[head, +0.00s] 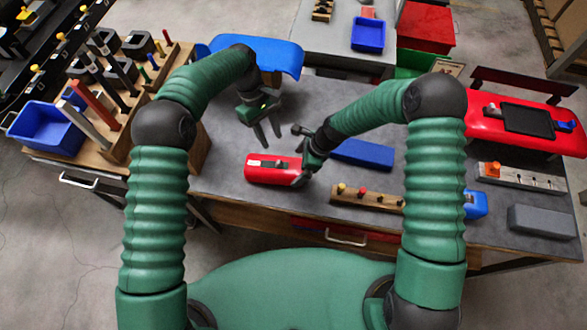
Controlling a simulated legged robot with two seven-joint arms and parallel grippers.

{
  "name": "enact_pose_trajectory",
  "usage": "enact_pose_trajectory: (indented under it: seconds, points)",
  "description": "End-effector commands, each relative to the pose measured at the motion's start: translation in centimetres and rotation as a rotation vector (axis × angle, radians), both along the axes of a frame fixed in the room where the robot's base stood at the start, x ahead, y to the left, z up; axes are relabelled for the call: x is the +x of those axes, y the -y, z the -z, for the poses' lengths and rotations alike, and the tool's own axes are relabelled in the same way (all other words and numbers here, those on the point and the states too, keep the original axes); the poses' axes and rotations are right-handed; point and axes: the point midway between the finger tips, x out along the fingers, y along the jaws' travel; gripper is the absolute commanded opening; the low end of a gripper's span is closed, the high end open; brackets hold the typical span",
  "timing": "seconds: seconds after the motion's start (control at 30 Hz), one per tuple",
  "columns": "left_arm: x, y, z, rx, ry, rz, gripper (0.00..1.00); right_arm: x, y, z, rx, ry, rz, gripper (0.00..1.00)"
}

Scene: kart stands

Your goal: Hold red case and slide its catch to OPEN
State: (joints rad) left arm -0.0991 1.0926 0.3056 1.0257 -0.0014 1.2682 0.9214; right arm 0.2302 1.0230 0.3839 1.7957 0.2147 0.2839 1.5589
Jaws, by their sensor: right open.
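The red case (258,175) lies on the grey table top in front of me. A dark strip with a small lighter part, which looks like the catch (268,163), runs along its top; its markings are too small to read. My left gripper (269,141) is open and empty, fingers pointing down, above the table just behind the case. My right gripper (299,160) is open at the case's right end, with one finger low beside that end. I cannot tell whether it touches the case. My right gripper partly hides that end.
A blue block (362,153) lies behind my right forearm. A wooden peg strip (365,198) stands right of the case. A tool rack (110,120) and blue bin (46,131) are at the left. A red panel (490,128) and grey block (542,221) are at the right.

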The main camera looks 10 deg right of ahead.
Motion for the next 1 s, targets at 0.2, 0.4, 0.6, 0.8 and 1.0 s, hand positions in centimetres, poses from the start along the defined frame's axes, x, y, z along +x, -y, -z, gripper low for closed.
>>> enact_pose_trajectory:
  seconds: [0.2,0.4,0.6,0.8,1.0]
  points:
    - [0.0,0.0,-0.1,0.0,0.001,0.0,0.36,0.2,-1.6,3.8,0.0,-0.001,0.0,1.0]
    - [0.0,0.1,-0.1,0.001,0.001,0.0,0.36,0.4,-2.0,5.0,0.0,0.0,-0.001,1.0]
    - [0.0,0.1,-0.1,0.001,0.001,0.0,0.36,0.4,-2.0,5.0,0.0,0.001,-0.001,1.0]
    - [0.0,0.1,-0.1,0.001,0.001,0.0,0.36,0.4,-2.0,5.0,0.0,0.001,-0.001,0.74]
    - [0.0,0.0,-0.1,0.001,0.001,0.0,0.36,0.5,-2.0,5.0,0.0,0.001,-0.001,0.48]
